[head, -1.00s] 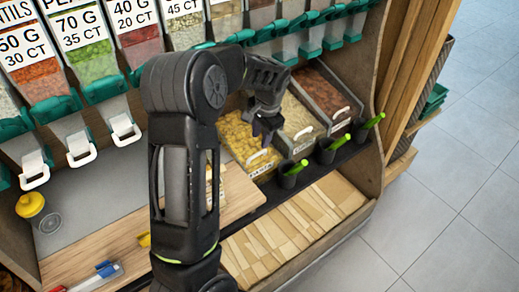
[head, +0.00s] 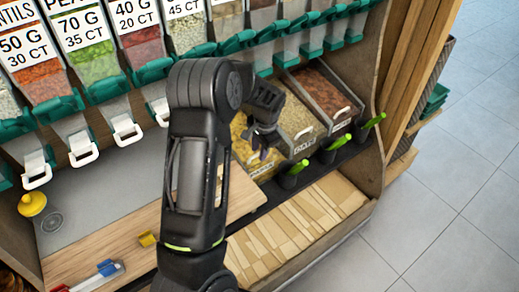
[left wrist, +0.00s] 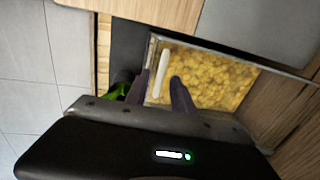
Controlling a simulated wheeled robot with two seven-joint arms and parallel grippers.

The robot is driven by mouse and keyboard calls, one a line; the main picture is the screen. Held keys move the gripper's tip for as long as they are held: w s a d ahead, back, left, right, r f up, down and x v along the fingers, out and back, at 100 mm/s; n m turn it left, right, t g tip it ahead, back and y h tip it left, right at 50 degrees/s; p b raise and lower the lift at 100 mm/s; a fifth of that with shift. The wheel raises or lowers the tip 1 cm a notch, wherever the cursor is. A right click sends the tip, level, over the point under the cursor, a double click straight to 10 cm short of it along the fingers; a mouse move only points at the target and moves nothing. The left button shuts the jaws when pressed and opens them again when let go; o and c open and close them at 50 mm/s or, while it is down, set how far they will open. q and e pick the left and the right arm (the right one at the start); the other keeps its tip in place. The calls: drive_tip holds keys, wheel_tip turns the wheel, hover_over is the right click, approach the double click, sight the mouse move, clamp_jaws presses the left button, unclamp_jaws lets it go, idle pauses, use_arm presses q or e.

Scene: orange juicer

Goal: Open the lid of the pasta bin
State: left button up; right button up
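The pasta bin is a clear-lidded bin of yellow pasta (head: 241,148) at the lower left of a row of bins in the head view. It also shows in the left wrist view (left wrist: 215,82), where its lid looks closed. Its white handle (left wrist: 164,72) lies along the lid's left edge there. My left gripper (head: 262,151) is just above the bin's front, hiding the handle in the head view. In the left wrist view its fingers (left wrist: 160,92) are apart, with the handle lined up between and beyond them. I cannot tell whether they touch it. My right gripper is not in view.
Bins with white handles (head: 303,133) stand to the right. Green-handled scoops (head: 297,168) sit in dark holders along the front ledge. A wooden board (head: 110,235) lies left of the bin. Dispensers with white levers (head: 127,131) hang above. Floor at right is clear.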

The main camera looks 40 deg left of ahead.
use_arm(q)
clamp_jaws()
idle(1.2)
